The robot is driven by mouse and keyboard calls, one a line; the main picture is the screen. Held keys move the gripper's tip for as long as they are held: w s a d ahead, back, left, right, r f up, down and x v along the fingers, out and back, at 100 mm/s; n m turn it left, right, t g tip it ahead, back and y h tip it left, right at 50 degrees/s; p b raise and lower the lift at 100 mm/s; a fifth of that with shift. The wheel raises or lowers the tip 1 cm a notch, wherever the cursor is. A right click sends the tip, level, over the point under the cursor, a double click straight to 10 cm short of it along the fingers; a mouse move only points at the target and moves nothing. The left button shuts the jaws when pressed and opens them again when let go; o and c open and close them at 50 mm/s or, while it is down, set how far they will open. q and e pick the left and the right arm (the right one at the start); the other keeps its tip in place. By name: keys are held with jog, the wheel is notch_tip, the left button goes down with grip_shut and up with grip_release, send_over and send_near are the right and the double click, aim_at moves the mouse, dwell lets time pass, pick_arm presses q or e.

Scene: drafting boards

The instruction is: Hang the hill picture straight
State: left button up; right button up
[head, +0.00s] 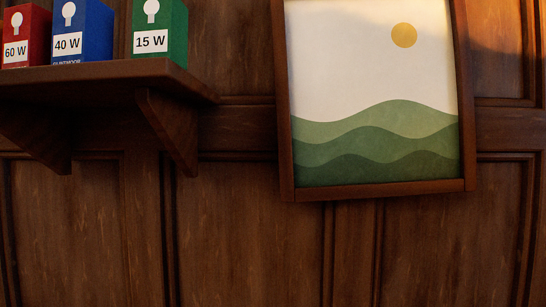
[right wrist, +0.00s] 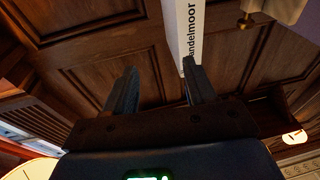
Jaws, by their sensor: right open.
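The hill picture (head: 375,150) hangs on the panelled wall in the head view, in a brown wooden frame (head: 380,192). Its top is cut off by the picture edge. It is tilted: its lower edge rises to the right and its sides lean left at the top. My right gripper (right wrist: 160,78) shows only in the right wrist view. It is open, with its two dark fingers apart and nothing held between them. The hill picture cannot be made out in that view. My left gripper is not in view.
A wooden shelf (head: 100,75) left of the picture holds a red box (head: 27,25), a blue box (head: 85,20) and a green box (head: 172,30). A white lettered strip (right wrist: 185,35) lies beyond my right fingertips. Wall below the picture is clear.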

aim_at(285, 155)
jog(key=w+a+r+n+t+y+p, duration=0.1)
jog(key=w+a+r+n+y, duration=0.3)
jog(key=r, duration=0.6)
jog(key=w+a+r+t+y+p, duration=0.1)
jog(key=w+a+r+t+p, duration=0.1)
jog(key=w+a+r, duration=0.65)
jog(key=w+a+r+n+t+y+p, duration=0.1)
jog(key=w+a+r+n+y, duration=0.2)
jog(key=r, duration=0.8)
jog(key=a+r+m+t+h+p, duration=0.1)
jog(key=a+r+m+h+p, duration=0.15)
jog(key=r, duration=1.15)
jog(key=a+r+m+t+h+p, duration=0.1)
jog(key=a+r+m+h, duration=0.25)
jog(key=r, duration=1.05)
jog(key=w+g+h+p, duration=0.1)
jog(key=w, duration=0.2)
jog(key=w+d+r+m+g+h+p, duration=0.1)
jog(key=w+p, duration=0.1)
jog(key=w, duration=0.2)
jog(key=w+d+g+h+p, duration=0.1)
jog(key=w+h+p, duration=0.1)
jog(key=w, duration=0.2)
jog(key=shift+d+r, duration=0.2)
jog(key=shift+r, duration=0.15)
jog(key=shift+w+r, duration=0.1)
jog(key=shift+w, duration=0.55)
grip_shut()
